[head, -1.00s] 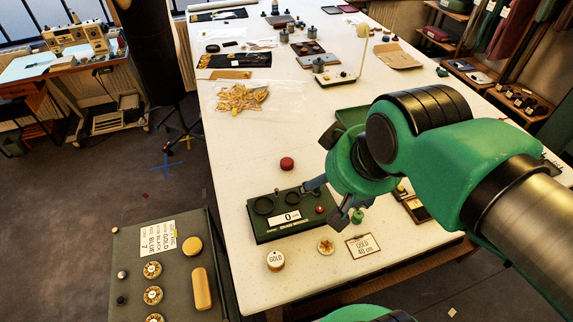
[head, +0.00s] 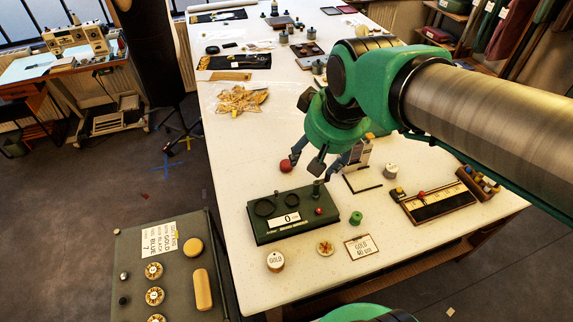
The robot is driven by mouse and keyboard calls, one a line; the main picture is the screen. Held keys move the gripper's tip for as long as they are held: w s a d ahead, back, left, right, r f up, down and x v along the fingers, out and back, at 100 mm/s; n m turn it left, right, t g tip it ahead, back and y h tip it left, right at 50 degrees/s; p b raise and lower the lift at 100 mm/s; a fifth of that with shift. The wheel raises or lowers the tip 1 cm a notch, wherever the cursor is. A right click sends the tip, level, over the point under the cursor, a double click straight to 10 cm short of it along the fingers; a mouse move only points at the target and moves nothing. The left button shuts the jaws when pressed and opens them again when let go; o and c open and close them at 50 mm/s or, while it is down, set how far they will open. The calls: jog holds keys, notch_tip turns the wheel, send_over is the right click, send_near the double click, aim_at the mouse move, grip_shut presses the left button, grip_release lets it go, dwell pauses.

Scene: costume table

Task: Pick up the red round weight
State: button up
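The red round weight (head: 286,165) stands on the white table (head: 240,180), just behind the green scale box. My gripper (head: 308,170) is low over the table with its fingers spread apart. One finger reaches down close by the red weight and the other is to its right, nearer the box. The weight is fully in view apart from a little of its upper right side by the fingertip. Whether a finger touches it cannot be told.
The green scale box (head: 305,212) with a "0" display stands in front. A tall holder (head: 360,165), a grey weight (head: 390,171) and a wooden tray (head: 436,203) lie to the right. A bag of gold trim (head: 241,100) lies behind left. The table's left side is clear.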

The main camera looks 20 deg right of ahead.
jog(key=w+d+f+g+p, duration=0.1)
jog(key=w+f, duration=0.3)
jog(key=w, duration=0.4)
jog(key=w+d+f+n+g+p, duration=0.15)
jog(key=w+f, duration=0.25)
jog(key=w, duration=0.4)
jog(key=w+f+p, duration=0.2)
jog(key=w+f, duration=0.2)
jog(key=w, duration=0.3)
jog(key=w+d+f+p, duration=0.1)
jog(key=w+f, duration=0.5)
jog(key=f, duration=0.4)
jog(key=shift+w+d+g, duration=0.15)
jog(key=shift+d+g, duration=0.05)
jog(key=shift+g, duration=0.25)
jog(key=shift+f, duration=0.15)
send_over(286, 163)
jog(key=shift+s+d+f, duration=0.1)
jog(key=shift+s+f, duration=0.1)
jog(key=shift+f, duration=1.9)
jog(key=shift+s+f, duration=0.15)
jog(key=shift+f, duration=1.9)
jog(key=shift+w+f, duration=0.15)
jog(key=shift+f, duration=1.15)
jog(key=shift+w+f, duration=0.1)
jog(key=shift+f, duration=1.15)
